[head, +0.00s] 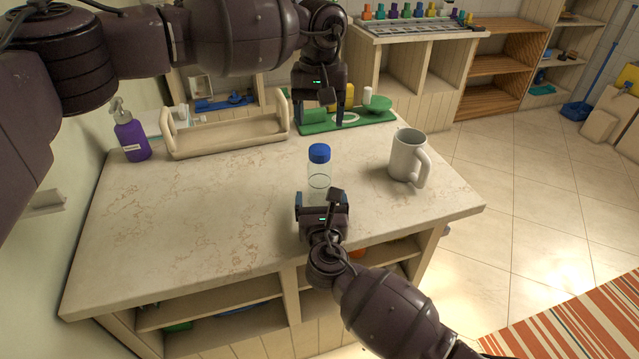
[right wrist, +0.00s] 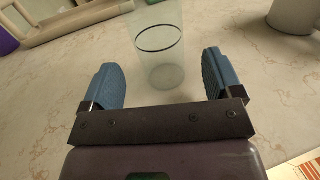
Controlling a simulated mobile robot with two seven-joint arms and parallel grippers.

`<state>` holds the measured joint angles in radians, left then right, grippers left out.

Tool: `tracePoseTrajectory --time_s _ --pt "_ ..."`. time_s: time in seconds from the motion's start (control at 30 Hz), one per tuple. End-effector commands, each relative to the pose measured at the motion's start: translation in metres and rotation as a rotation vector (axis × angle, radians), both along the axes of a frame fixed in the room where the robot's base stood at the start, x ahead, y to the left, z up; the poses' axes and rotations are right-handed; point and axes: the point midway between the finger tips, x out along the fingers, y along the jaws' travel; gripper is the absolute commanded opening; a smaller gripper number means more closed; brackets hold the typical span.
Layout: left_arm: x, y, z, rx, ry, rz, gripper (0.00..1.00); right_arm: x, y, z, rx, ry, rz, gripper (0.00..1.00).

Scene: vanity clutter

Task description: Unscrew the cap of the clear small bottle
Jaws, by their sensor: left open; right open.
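The clear small bottle (head: 319,176) stands upright on the marble-topped counter, with its blue cap (head: 319,153) on top. It also shows in the right wrist view (right wrist: 160,58), where its cap is out of the frame. My right gripper (head: 322,196) is open and low at the near side of the bottle. In the right wrist view the open fingers (right wrist: 165,82) point toward the bottle, which stands just beyond and between their tips, with nothing held. My left gripper (head: 323,122) is open, pointing down above and behind the bottle, apart from the cap.
A grey mug (head: 408,156) stands to the right of the bottle. A green board (head: 372,112) lies behind. The counter's left front is clear.

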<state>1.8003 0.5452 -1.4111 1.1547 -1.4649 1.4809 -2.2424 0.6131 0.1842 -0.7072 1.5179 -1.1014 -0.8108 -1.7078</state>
Motion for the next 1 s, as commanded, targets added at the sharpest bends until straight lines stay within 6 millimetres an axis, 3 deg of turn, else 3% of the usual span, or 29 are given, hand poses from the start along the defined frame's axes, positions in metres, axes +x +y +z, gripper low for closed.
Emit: tracePoseTrajectory --time_s 0.2,0.4,0.8,1.0 --pt "0.000 0.000 0.000 -0.001 0.000 0.000 0.68 0.033 0.002 0.001 0.000 0.000 0.000 0.85" --pt "0.000 0.000 0.000 -0.001 0.000 0.000 0.68 0.051 0.003 0.000 0.001 0.000 -0.001 0.85" --pt "0.000 0.000 0.000 -0.001 0.000 0.000 0.68 0.056 0.003 0.000 0.002 0.001 0.000 0.85" --pt "0.000 0.000 0.000 -0.001 0.000 0.001 0.68 0.056 0.003 0.000 0.002 0.001 0.000 0.56"
